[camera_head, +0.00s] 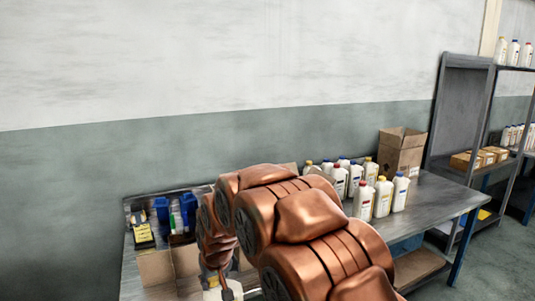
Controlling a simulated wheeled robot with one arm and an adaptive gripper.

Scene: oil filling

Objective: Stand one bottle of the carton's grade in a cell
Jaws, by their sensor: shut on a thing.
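My copper arm crosses the middle of the view, and its end reaches down near the bottom edge. My gripper (226,289) is small and partly cut off there. It is shut on a white bottle (211,295), of which only the upper part shows. An open brown carton (156,268) stands on the left of the bench, beside the gripper. Its cells are hidden. Several white bottles (362,200) with red, yellow, blue and dark caps stand upright on the bench, right of my arm. Their label text is too small to read.
A metal bench (436,205) runs along the wall, with a clear stretch at its right. Another open carton (401,152) stands at the back. Blue containers (163,209) and a dark yellow-labelled item (143,232) sit at the left. Shelving (484,165) with bottles and boxes stands at the right.

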